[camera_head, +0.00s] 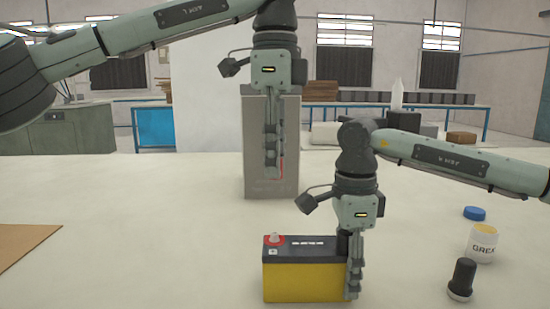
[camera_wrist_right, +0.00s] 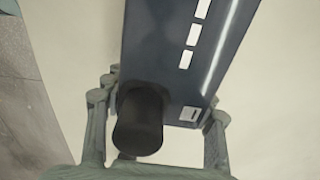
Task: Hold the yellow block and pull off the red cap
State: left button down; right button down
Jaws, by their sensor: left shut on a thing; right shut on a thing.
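The yellow block (camera_head: 305,280), a battery with a dark top, stands upright on the table in the head view. Its left terminal (camera_head: 274,238) is bare, with a red ring around its base. A black cap (camera_wrist_right: 140,122) covers the other terminal in the right wrist view. My right gripper (camera_head: 353,282) is shut on the block's right end, one finger on each side. My left gripper (camera_head: 272,170) is raised well above and behind the block, shut on the red cap (camera_head: 283,168). Only a thin red sliver of the cap shows; the fingers hide the rest.
A grey box (camera_head: 258,188) stands behind my left gripper. To the right are a blue lid (camera_head: 474,213), a white jar (camera_head: 482,246) and a black capped object (camera_head: 463,278). A brown board (camera_head: 22,246) lies at the left. The table between board and block is clear.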

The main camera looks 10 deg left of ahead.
pick_arm(q)
jog(key=shift+r, duration=0.1)
jog(key=shift+r, duration=2.4)
pick_arm(e)
jog(key=shift+c, duration=2.4)
grip_release()
notch_tip(320, 180, up, 12)
jog(key=shift+s, duration=0.1)
